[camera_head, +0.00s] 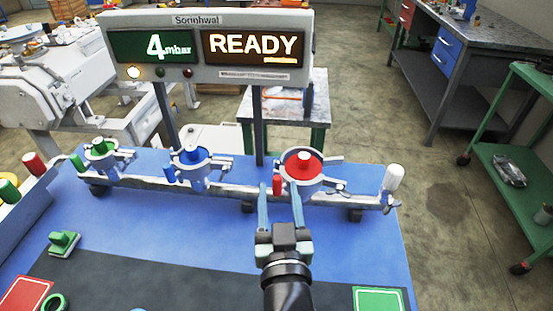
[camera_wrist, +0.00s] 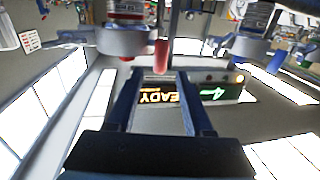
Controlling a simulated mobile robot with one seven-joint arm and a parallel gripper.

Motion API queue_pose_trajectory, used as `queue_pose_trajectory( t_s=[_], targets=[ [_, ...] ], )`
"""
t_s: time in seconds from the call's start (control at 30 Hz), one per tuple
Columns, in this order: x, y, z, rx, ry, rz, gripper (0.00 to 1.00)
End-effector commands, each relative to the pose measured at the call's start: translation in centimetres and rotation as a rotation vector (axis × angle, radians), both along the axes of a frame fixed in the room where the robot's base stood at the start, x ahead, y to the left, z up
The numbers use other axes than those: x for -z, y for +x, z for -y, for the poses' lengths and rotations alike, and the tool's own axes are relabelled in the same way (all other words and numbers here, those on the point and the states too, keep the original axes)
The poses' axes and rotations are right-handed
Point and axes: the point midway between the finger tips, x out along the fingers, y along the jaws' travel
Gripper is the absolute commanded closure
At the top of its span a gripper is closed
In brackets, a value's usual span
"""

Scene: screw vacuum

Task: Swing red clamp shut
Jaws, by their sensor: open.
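The red clamp (camera_head: 318,181) is a grey metal ring around a red round plug (camera_head: 304,166), on the right of the pipe. Its small red handle (camera_head: 277,184) is at the ring's front left. My gripper (camera_head: 280,187) is open, with its two blue fingers pointing at the clamp and the handle between them in the head view. In the wrist view, which is upside down, the red handle (camera_wrist: 160,56) is just beyond the tips of my gripper (camera_wrist: 161,74). The grey ring (camera_wrist: 133,41) is to its left. I see no clear contact with the handle.
A blue clamp (camera_head: 192,162) and a green clamp (camera_head: 103,152) sit further left on the same pipe. A white-capped post (camera_head: 394,178) stands at its right end. The display panel (camera_head: 205,47), reading "4 mbar" and "READY", stands behind. The dark front mat (camera_head: 200,285) is mostly clear.

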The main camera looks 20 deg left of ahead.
Motion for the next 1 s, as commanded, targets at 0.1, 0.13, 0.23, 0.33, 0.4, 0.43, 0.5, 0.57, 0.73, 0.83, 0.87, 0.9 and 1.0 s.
queue_pose_trajectory(
  t_s=[0.1,0.13,0.23,0.33,0.4,0.43,0.5,0.57,0.73,0.83,0.87,0.9,1.0],
  targets=[
    [-0.3,2.2,-1.1,-0.001,-0.001,0.002,0.48],
    [-0.3,2.7,-1.3,-0.001,0.000,0.001,0.48],
    [-0.2,4.1,-2.0,-0.001,-0.001,0.000,0.48],
    [-0.2,5.2,-2.6,0.000,0.000,0.001,0.48],
    [-0.1,5.7,-2.8,0.000,0.000,0.000,0.48],
    [-0.1,5.9,-2.9,0.000,0.000,0.000,0.48],
    [-0.1,6.2,-3.0,0.000,0.000,0.001,0.48],
    [-0.1,6.4,-3.1,0.000,0.001,0.000,0.48],
    [0.0,6.4,-3.1,0.001,0.001,0.000,0.48],
    [0.0,6.4,-3.1,0.001,0.001,0.000,0.48],
    [0.0,6.4,-3.1,0.001,0.001,0.000,0.54],
    [0.0,6.4,-3.1,0.001,0.001,0.000,0.61],
    [0.0,6.4,-3.1,0.001,0.000,0.000,0.79]
  ],
)
